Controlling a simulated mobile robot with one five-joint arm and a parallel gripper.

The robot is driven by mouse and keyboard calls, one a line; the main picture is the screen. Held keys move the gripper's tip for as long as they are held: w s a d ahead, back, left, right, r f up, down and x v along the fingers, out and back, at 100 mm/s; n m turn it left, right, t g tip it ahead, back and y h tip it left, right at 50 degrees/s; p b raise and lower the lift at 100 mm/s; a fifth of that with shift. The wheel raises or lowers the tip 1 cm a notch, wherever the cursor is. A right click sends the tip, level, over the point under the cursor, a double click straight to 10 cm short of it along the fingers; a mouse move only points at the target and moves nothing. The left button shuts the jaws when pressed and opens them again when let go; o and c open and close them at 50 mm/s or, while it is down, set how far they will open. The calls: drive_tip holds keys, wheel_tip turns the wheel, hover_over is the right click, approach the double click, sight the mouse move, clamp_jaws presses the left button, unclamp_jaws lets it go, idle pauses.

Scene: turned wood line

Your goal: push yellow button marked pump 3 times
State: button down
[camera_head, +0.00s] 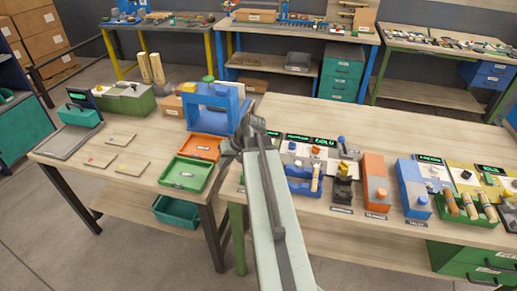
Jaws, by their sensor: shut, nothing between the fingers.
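My arm rises from the bottom middle, and my gripper (250,136) is at its far end, over the near table's left part. It is shut and empty, beside the blue frame and the orange tray. The lettering is too small to read, so I cannot tell which one is marked pump. My gripper is apart from both.
A blue frame (212,105), an orange tray (203,147) and a green tray (187,174) stand left of my arm. An orange box (375,185) and a blue box (412,190) stand to the right.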

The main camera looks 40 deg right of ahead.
drive_tip(key=s+a+f+n+g+h, duration=0.1)
drive_tip(key=a+n+g, duration=0.1)
drive_tip(key=a, duration=1.1)
drive_tip(key=s+a+f+n+g+h, duration=0.2)
drive_tip(key=a+g, duration=0.1)
drive_tip(key=a, duration=1.1)
drive_tip(key=shift+a, duration=0.1)
